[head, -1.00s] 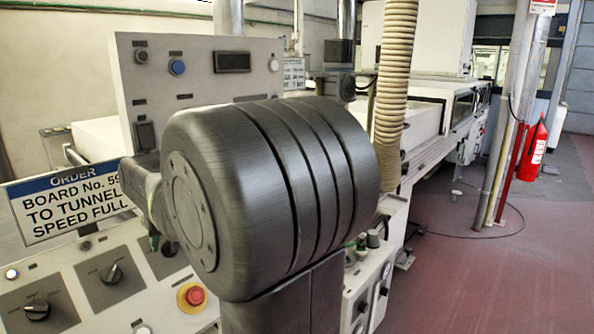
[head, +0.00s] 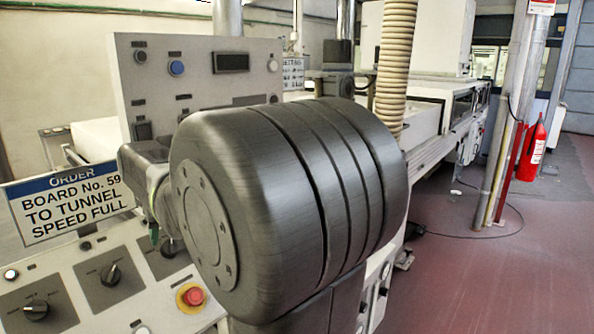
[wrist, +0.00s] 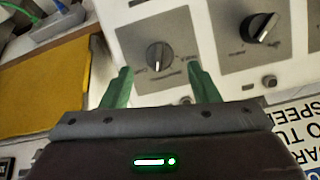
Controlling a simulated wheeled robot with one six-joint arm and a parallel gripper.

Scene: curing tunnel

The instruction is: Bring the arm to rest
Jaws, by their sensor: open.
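My gripper (wrist: 160,90) shows in the wrist view with its two green fingers spread apart and nothing between them. A grey panel with a dark rotary knob (wrist: 159,56) lies beyond the fingers, and they appear apart from it. A second dark knob (wrist: 260,28) is to the right. In the head view my own large dark arm joint fills the middle and hides much of the console behind it. Only a small green part of my gripper shows there, left of that joint.
The console carries an order sign (head: 70,203), a red stop button (head: 192,296) and rotary knobs (head: 110,274). A ribbed hose (head: 396,65) hangs behind my arm. A fire extinguisher (head: 532,150) stands at the right. The red floor at the right is mostly clear.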

